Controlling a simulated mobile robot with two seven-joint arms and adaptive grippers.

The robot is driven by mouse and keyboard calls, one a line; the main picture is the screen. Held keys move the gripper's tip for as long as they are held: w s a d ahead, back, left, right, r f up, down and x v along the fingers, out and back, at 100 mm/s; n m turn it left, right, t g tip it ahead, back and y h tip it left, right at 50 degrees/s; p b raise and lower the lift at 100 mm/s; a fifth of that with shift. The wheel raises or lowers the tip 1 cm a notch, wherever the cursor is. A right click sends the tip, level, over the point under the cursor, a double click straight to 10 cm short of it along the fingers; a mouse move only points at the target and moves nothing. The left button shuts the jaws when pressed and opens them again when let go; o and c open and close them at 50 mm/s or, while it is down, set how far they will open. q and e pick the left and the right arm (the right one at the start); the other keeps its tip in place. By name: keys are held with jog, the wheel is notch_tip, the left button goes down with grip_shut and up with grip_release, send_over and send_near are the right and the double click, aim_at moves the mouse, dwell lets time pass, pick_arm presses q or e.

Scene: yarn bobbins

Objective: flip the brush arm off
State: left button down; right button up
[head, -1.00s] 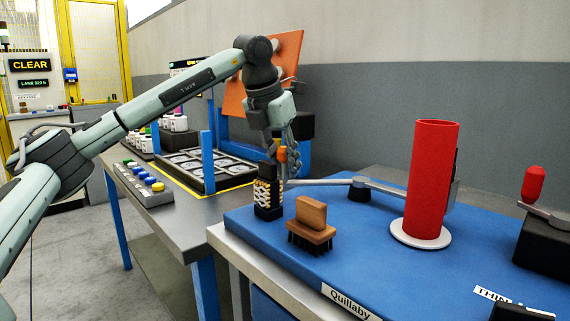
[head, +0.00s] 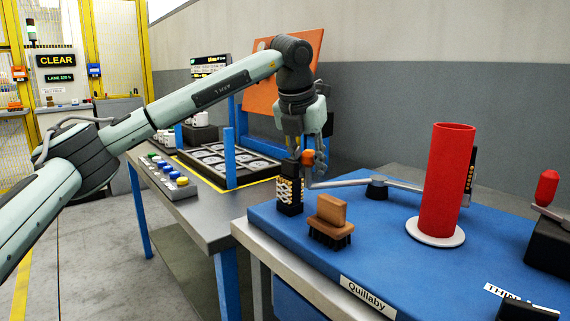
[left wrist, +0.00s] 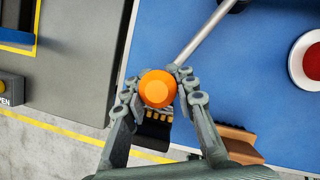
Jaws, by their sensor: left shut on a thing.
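The brush arm (head: 345,183) is a grey metal rod on a dark pivot (head: 377,188), with an orange knob (head: 308,158) at its left end. Past the pivot it runs right towards a red bobbin (head: 447,185) on a white disc. A dark strip (head: 472,176) shows behind the bobbin; how it joins the arm is hidden. My left gripper (head: 312,160) is shut on the orange knob. In the left wrist view the knob (left wrist: 158,89) sits between the fingertips, and the rod (left wrist: 203,35) leads up and right.
A black block with pale bands (head: 290,190) stands just below the left gripper. A wooden brush (head: 330,222) lies beside it on the blue top (head: 385,255). A red-knobbed lever (head: 547,188) is at far right.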

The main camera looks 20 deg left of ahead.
pick_arm(q)
jog(key=c, duration=1.2)
grip_release()
jog(key=shift+r, duration=0.1)
jog(key=v, duration=1.2)
